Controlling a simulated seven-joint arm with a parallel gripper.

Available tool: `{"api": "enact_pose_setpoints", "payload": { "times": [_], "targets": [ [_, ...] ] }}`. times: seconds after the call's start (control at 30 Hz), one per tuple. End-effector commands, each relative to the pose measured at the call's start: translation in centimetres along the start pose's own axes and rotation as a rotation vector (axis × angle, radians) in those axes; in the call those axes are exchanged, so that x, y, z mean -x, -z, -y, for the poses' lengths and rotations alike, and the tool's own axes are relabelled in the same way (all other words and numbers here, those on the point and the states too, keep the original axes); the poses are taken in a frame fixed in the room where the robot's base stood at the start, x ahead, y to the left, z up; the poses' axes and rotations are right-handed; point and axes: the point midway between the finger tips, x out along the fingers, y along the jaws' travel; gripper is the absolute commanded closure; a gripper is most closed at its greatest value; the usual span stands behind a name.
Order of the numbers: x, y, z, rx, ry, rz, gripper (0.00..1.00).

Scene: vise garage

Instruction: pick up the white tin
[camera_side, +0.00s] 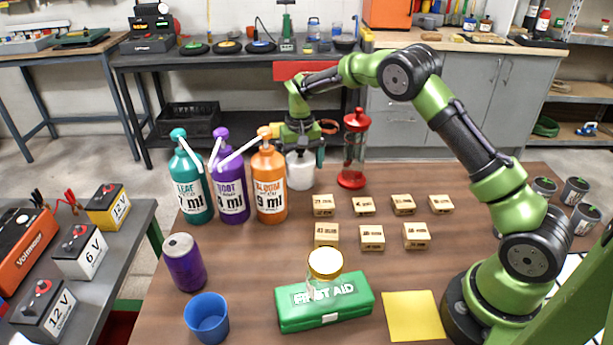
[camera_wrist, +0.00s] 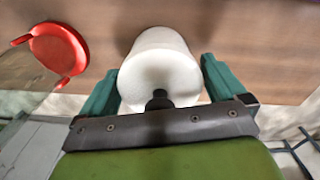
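The white tin (camera_side: 300,171) stands upright near the far edge of the brown table, just left of the red-capped dispenser. My gripper (camera_side: 305,158) is over it from above. In the wrist view the white tin (camera_wrist: 160,55) sits between the two teal fingers of my gripper (camera_wrist: 160,66), one on each side. The fingers are wide apart with at most thin gaps to the tin; contact is hard to make out. The tin's base appears to rest on the table. In the side view the gripper hides its top.
A clear dispenser with red cap and base (camera_side: 354,150) stands close on the right. An orange bottle (camera_side: 269,188) stands close on the left, with purple (camera_side: 231,190) and teal (camera_side: 190,185) bottles beyond. Several wooden blocks (camera_side: 372,237) and a green first aid box (camera_side: 325,300) are nearer.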

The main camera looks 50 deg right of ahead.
Motion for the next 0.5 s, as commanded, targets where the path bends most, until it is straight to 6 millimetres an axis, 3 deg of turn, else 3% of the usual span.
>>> {"api": "enact_pose_setpoints", "payload": {
  "times": [0.07,0.4,0.5],
  "targets": [
    [0.04,0.01,0.0,0.0,0.0,0.0,0.15],
    [0.08,0.01,0.0,0.0,0.0,-0.001,0.67],
    [0.22,0.08,0.03,0.0,0.001,-0.003,0.69]
  ]
}}
